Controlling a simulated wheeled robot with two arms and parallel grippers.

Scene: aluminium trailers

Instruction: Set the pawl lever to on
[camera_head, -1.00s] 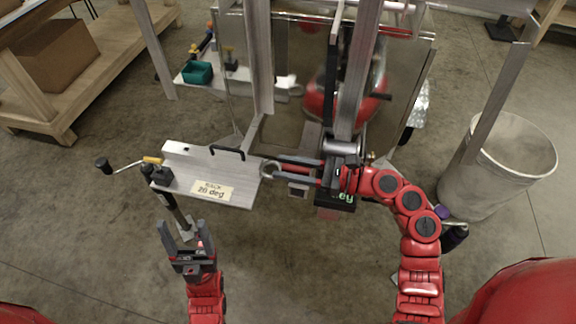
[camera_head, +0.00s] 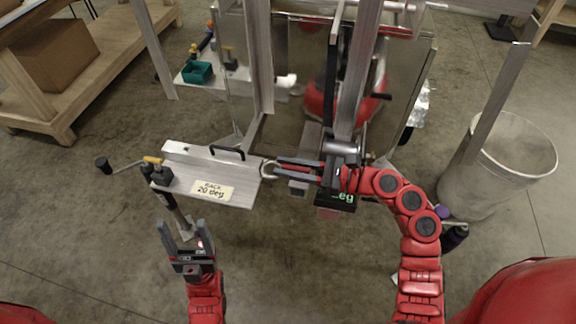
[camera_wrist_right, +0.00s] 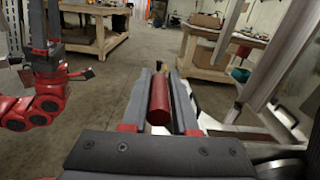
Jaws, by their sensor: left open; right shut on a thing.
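My right gripper (camera_head: 275,170) reaches left beside the upright post, next to the right end of the silver trailer plate (camera_head: 225,170). In the right wrist view, its fingers (camera_wrist_right: 160,85) are shut on a red cylindrical handle (camera_wrist_right: 158,102), which looks like the grip of the pawl lever. In the head view the handle is hidden by the gripper and the lever's body cannot be made out. A label (camera_head: 213,190) on the plate reads "20 deg". My left gripper (camera_head: 181,230) is open and empty, below the plate's left end.
A crank with a black knob (camera_head: 103,165) sticks out left of the plate. A dark box with a green display (camera_head: 340,197) hangs under the post, partly hidden. A white bin (camera_head: 510,160) stands at the right. A wooden bench (camera_head: 70,90) is at the left.

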